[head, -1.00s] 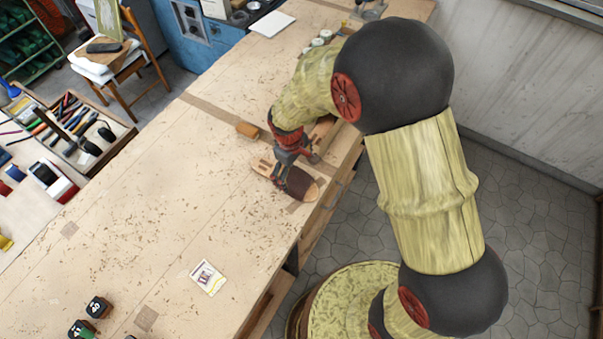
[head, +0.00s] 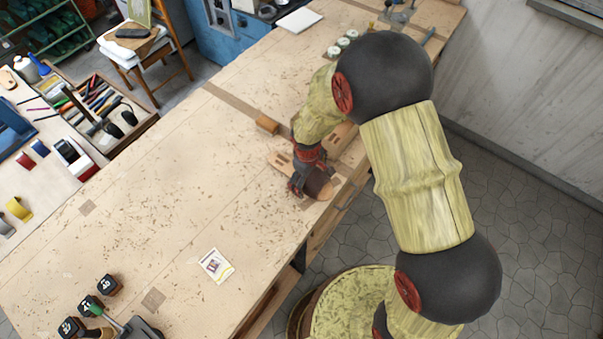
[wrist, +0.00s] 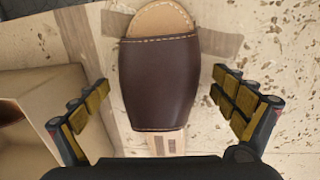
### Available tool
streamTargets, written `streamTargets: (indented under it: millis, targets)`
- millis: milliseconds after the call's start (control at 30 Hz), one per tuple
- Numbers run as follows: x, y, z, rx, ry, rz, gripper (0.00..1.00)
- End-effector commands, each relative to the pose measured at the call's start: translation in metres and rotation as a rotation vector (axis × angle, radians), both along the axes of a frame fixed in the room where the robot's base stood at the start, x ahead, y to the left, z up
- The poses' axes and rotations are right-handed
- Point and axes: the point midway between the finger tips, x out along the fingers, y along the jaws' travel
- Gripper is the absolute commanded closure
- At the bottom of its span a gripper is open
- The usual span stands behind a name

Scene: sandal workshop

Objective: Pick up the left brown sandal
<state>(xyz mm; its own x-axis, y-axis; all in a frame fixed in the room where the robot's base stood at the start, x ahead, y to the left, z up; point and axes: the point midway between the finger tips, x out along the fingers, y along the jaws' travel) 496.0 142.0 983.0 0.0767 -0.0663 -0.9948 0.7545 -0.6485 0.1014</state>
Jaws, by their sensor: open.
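A brown sandal (head: 319,185) with a dark leather band and a tan sole lies on the workbench near its right edge. In the wrist view the sandal (wrist: 158,85) lies between my two fingers, its rounded tan end pointing up the picture. My gripper (head: 297,187) is open over the sandal. Its fingers, with yellowish pads, stand to either side of the band with visible gaps, and hold nothing. The sandal's lower end in the wrist view is partly hidden by my gripper's body. I see no second sandal clearly.
An open cardboard box (wrist: 40,115) stands close to the left finger in the wrist view. A small wooden block (head: 267,124) lies beyond the sandal. A card (head: 216,265) and dark-topped bottles (head: 108,284) are nearer. The bench middle is clear apart from shavings.

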Motion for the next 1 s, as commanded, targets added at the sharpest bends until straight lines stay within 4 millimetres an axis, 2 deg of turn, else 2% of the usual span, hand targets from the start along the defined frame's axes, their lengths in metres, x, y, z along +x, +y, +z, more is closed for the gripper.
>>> streamTargets:
  millis: [67,1000]
  targets:
    - [0.0001,0.0000,0.0003,0.000,0.000,0.000,0.03]
    - [0.0000,0.0000,0.0005,0.000,0.000,0.000,0.57]
